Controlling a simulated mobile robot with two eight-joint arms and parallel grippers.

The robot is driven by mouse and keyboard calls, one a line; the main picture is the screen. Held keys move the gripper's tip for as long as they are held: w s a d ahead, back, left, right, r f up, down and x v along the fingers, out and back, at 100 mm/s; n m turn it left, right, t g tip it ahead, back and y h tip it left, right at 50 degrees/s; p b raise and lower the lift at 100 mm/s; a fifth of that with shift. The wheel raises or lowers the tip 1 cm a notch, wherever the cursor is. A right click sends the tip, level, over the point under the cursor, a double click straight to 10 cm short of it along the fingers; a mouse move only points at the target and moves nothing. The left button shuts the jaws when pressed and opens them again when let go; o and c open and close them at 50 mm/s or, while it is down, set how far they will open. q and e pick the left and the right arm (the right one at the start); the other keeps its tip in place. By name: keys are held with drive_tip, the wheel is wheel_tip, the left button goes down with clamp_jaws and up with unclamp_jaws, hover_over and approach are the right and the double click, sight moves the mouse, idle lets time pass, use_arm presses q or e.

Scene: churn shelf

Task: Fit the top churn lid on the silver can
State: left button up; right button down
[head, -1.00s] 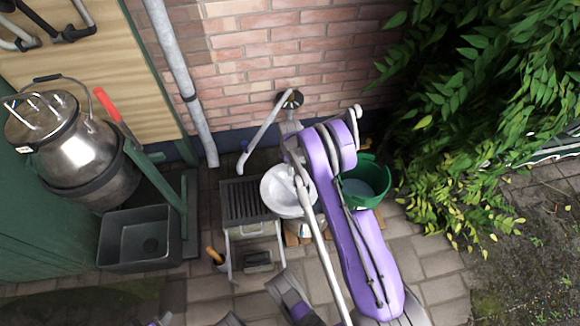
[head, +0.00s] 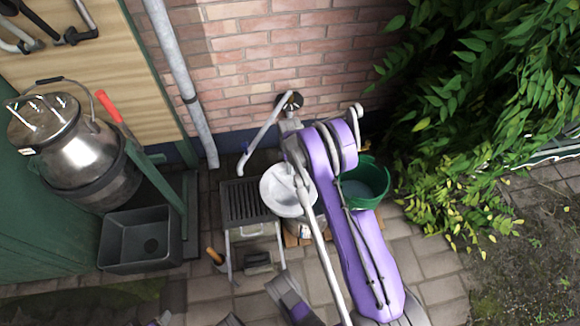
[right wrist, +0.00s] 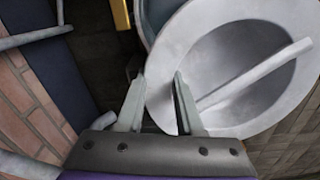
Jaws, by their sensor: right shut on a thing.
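A pale grey, dish-shaped churn lid (head: 277,188) with a bar handle is at the middle of the head view. In the right wrist view, the lid (right wrist: 190,45) fills the upper right. My right gripper (right wrist: 160,88) is shut on its near rim, with one finger on each side. A silver can (head: 305,229) shows partly below the lid; the lid and my purple arm hide most of it. I cannot tell whether lid and can touch.
A dark slatted stand (head: 246,203) is left of the lid. A green bucket (head: 368,182) is close on the right. A brick wall (head: 260,60) with a tap pipe (head: 262,136) is behind. A large lidded steel churn (head: 80,150) and grey basin (head: 142,238) stand at left.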

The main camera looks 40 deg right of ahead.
drive_tip(key=shift+r+p, duration=1.8)
drive_tip(key=shift+r, duration=2.35)
use_arm(q)
drive_tip(key=r, duration=0.4)
drive_tip(key=shift+s+r, duration=0.2)
drive_tip(key=shift+s, duration=0.05)
drive_tip(key=shift+f, duration=0.1)
use_arm(e)
drive_tip(key=shift+f, duration=0.1)
